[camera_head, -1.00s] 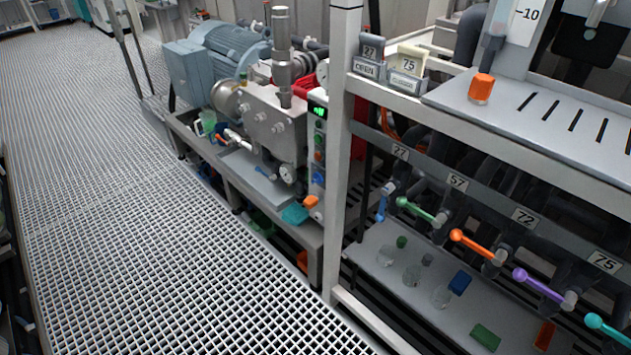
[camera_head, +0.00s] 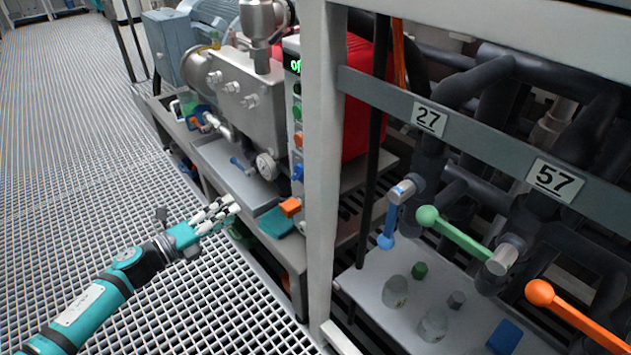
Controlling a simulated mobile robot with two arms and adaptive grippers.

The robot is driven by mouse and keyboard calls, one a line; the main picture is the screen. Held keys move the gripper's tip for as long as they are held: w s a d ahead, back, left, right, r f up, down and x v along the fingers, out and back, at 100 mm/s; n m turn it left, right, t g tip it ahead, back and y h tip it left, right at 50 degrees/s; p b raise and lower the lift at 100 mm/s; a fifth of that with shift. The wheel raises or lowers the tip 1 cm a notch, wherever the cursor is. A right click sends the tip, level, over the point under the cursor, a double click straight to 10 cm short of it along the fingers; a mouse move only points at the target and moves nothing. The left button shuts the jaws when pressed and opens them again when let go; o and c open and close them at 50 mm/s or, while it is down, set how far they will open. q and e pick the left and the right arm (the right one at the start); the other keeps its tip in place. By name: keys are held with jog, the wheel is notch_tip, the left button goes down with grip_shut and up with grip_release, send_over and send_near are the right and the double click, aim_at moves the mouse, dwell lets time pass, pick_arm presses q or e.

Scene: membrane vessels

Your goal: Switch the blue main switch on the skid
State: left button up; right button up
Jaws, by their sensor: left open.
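The blue main switch (camera_head: 297,173) is a small blue knob low on the narrow control panel (camera_head: 294,120) of the skid, below green and orange buttons. A green display (camera_head: 295,64) at the panel's top shows letters that look like "OF", partly cut by the post. My left gripper (camera_head: 228,208) is open and empty, over the grating left of the skid. It is apart from the switch, lower and to its left, with its fingers toward the panel. My right gripper is out of view.
A grey frame post (camera_head: 322,150) stands just right of the panel. An orange block (camera_head: 290,207) and a teal piece (camera_head: 276,222) lie below it. Pump piping (camera_head: 240,85) is at left. Coloured valve levers (camera_head: 455,233) are at right. The grating (camera_head: 90,180) is clear.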

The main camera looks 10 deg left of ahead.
pick_arm(q)
jog(key=w+d+r+m+h, duration=0.1)
jog(key=d+m, duration=0.1)
jog(key=b, duration=0.2)
send_near(294, 177)
jog(key=shift+g, duration=0.3)
jog(key=x, duration=0.8)
jog(key=shift+w+d+r, duration=0.2)
jog(key=shift+w+r, duration=0.05)
jog(key=shift+w, duration=0.15)
jog(key=shift+w+d, duration=0.3)
jog(key=shift+w, duration=0.05)
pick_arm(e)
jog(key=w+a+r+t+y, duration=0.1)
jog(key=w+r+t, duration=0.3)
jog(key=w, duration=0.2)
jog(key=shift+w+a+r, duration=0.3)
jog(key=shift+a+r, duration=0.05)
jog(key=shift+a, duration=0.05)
